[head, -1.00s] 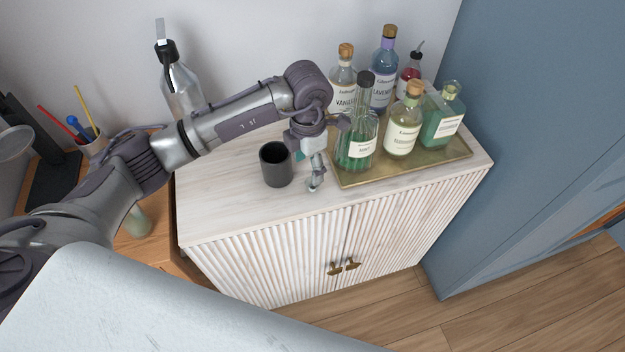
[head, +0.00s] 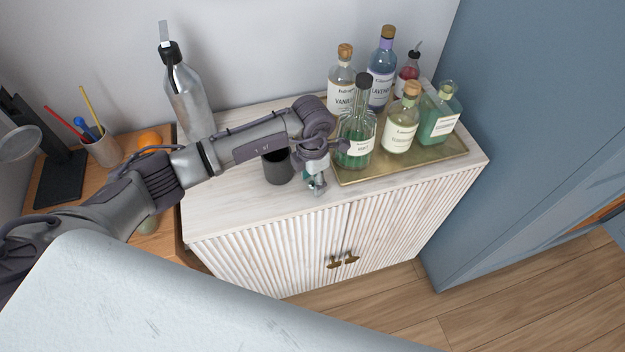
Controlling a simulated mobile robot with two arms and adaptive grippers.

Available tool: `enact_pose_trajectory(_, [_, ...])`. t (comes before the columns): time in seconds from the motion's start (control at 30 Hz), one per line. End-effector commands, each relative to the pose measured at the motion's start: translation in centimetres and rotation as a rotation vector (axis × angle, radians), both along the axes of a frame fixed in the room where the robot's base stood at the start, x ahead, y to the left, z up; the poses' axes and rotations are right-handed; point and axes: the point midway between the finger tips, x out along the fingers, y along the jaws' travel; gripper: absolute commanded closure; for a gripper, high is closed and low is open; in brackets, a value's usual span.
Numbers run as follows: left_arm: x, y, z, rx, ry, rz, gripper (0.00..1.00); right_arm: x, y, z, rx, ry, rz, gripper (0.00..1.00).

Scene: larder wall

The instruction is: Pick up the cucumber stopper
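A square green bottle (head: 436,120) stands at the right end of the brass tray, with a white label too small to read for sure. A pale greenish stopper (head: 447,88) sits in its neck; I take this to be the cucumber stopper. My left gripper (head: 317,187) points down over the cabinet top, left of the tray and well away from the stopper. Its fingers are small and seen from the side, so I cannot tell whether they are open. My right gripper is not in view.
The brass tray (head: 400,168) also holds the mint bottle (head: 355,150), a pale lemon-coloured bottle (head: 401,128), vanilla (head: 341,86), lavender (head: 382,75) and a red bottle (head: 408,74). A dark cup (head: 278,170) stands beside my gripper. A blue panel (head: 500,150) rises right of the cabinet.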

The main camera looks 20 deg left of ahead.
Motion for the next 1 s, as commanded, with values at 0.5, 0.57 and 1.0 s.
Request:
enact_pose_trajectory(0.5, [0.0,0.0,0.1,0.001,-0.001,0.0,0.79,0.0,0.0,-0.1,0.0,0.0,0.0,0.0])
enact_pose_trajectory(0.57, [0.1,0.0,0.3,0.0,-0.001,0.0,0.79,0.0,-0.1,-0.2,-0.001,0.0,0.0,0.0])
enact_pose_trajectory(1.0, [-0.5,-3.3,5.6,-0.003,-0.005,-0.008,0.79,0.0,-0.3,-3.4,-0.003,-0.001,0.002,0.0])
